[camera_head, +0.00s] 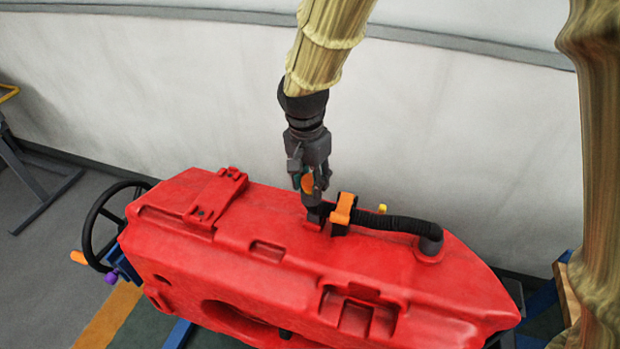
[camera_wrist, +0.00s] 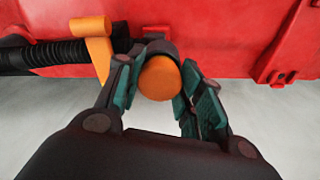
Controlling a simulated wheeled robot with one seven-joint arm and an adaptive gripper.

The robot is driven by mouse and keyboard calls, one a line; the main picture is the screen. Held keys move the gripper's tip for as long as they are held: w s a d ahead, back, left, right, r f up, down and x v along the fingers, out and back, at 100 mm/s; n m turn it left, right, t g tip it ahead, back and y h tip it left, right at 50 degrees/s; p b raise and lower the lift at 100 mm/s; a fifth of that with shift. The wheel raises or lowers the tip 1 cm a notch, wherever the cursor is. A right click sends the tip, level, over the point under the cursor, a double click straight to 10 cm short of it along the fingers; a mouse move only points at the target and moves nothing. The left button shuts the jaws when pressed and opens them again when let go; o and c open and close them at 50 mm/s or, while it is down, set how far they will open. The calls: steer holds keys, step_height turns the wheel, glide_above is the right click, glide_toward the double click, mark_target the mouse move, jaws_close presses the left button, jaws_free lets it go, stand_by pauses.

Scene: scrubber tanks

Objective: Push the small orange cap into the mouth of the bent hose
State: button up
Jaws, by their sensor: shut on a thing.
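The small orange cap (camera_head: 307,184) is between the fingers of my gripper (camera_head: 308,182), which is shut on it. In the wrist view the cap (camera_wrist: 159,79) shows as a round orange face between the teal finger pads (camera_wrist: 158,88). The black ribbed bent hose (camera_head: 392,222) runs along the top of the red tank (camera_head: 240,225), and its dark end (camera_head: 317,211) lies just below my fingers. In the wrist view a dark rounded rim (camera_wrist: 161,47) shows right behind the cap. I cannot tell whether the cap touches or sits in the mouth.
An orange clamp (camera_head: 343,208) stands around the hose close beside my gripper; it also shows in the wrist view (camera_wrist: 92,27). A small yellow piece (camera_head: 382,209) is behind the hose. A black handwheel (camera_head: 98,228) is at the tank's left end. A pale wall (camera_head: 180,120) stands behind.

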steer(key=shift+f, duration=0.1)
steer(key=o, duration=1.4)
steer(key=shift+w+r+p, duration=0.1)
steer(key=shift+r+p, duration=2.15)
steer(key=shift+r, duration=0.55)
steer(key=shift+c, duration=0.2)
jaws_close()
steer(key=shift+f, duration=0.15)
steer(key=shift+d+f+b, duration=0.1)
steer(key=shift+f+b, duration=0.2)
steer(key=shift+f, duration=0.45)
